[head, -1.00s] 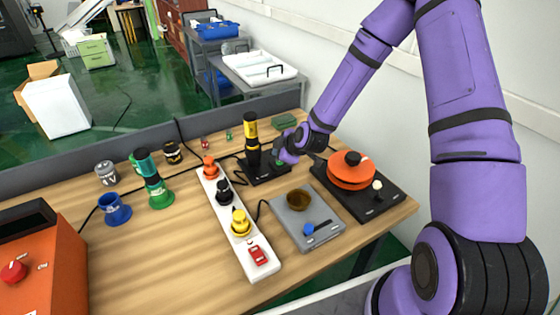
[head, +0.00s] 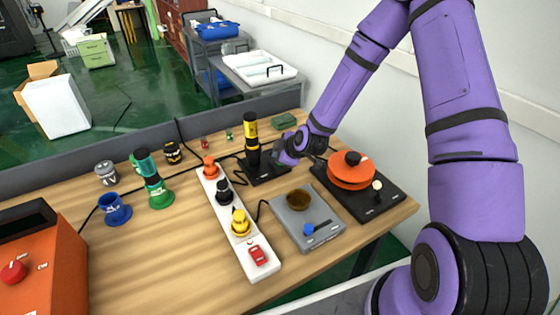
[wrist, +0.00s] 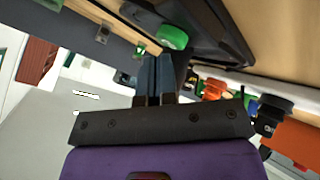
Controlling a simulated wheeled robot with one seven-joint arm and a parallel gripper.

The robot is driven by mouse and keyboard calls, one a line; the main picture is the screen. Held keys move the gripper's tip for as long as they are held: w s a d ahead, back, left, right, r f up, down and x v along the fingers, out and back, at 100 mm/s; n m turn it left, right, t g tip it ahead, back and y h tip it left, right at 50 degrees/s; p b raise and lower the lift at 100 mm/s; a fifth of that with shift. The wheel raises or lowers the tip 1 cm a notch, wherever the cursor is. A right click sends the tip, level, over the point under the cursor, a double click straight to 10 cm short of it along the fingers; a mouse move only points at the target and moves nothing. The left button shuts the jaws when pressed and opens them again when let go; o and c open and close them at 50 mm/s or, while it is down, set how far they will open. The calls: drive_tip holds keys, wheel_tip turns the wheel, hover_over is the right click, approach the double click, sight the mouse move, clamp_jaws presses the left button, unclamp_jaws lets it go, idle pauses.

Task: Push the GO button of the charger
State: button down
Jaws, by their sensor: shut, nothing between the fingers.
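The charger (head: 258,175) is a black base on the table, with a yellow and black tool (head: 252,136) standing upright in it. In the wrist view, a round green button (wrist: 172,37) shows on the charger's black body (wrist: 215,30). My gripper (head: 277,157) is at the right side of the charger in the head view and hides the button there. In the wrist view, my gripper (wrist: 155,68) is shut and empty, its fingertips just short of or at the button. I cannot tell whether they touch it.
A black hotplate with an orange pot (head: 351,171) stands close right of my gripper. A white power strip (head: 245,252) with several plugs lies left of the charger. A grey scale (head: 291,224) sits in front. A low grey wall (head: 220,128) runs behind.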

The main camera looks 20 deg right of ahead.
drive_tip(key=shift+f, duration=0.4)
idle(0.4)
idle(0.4)
drive_tip(key=shift+r, duration=0.85)
drive_tip(key=shift+r, duration=0.1)
drive_tip(key=shift+r, duration=2.45)
